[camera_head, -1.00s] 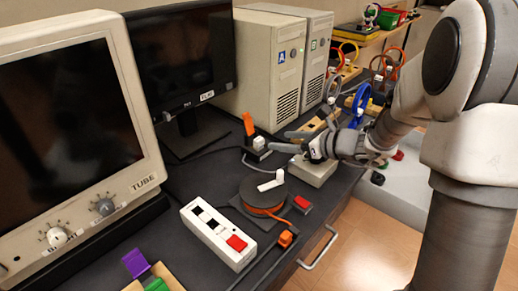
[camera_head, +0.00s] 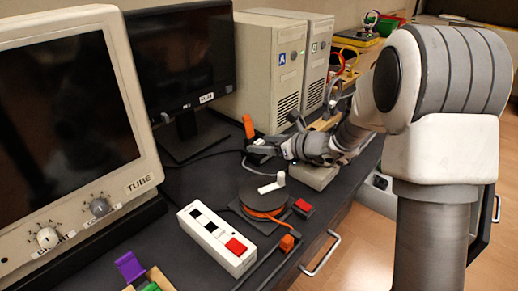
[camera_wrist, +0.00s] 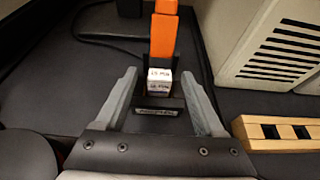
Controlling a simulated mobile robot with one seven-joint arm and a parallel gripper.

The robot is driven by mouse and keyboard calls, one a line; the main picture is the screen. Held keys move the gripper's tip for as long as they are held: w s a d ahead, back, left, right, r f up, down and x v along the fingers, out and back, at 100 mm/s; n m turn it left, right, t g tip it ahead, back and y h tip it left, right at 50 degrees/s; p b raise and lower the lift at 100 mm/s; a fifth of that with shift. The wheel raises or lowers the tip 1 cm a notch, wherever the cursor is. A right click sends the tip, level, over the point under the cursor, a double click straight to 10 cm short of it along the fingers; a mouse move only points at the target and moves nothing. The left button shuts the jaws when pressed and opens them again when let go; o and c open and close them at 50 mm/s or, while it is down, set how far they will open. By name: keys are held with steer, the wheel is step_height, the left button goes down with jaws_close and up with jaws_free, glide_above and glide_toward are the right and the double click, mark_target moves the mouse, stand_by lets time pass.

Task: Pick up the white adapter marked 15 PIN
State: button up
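The white adapter (camera_wrist: 160,80) has small dark lettering that seems to read 15 PIN. In the wrist view it stands upright on a dark base with a label, in front of an upright orange piece (camera_wrist: 164,30). My gripper (camera_wrist: 159,75) is open, with one finger to each side of the adapter and gaps between. In the head view my gripper (camera_head: 274,137) is low over the bench near the orange piece (camera_head: 248,126). The adapter is mostly hidden there by the fingers.
Beige computer towers (camera_head: 262,70) stand behind my gripper, and a wooden block with holes (camera_wrist: 285,132) lies to the right in the wrist view. A cable reel (camera_head: 263,197) and a white switch box (camera_head: 217,240) are in front. A dark monitor (camera_head: 180,60) stands left.

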jaws_close()
steer(key=shift+r, duration=0.15)
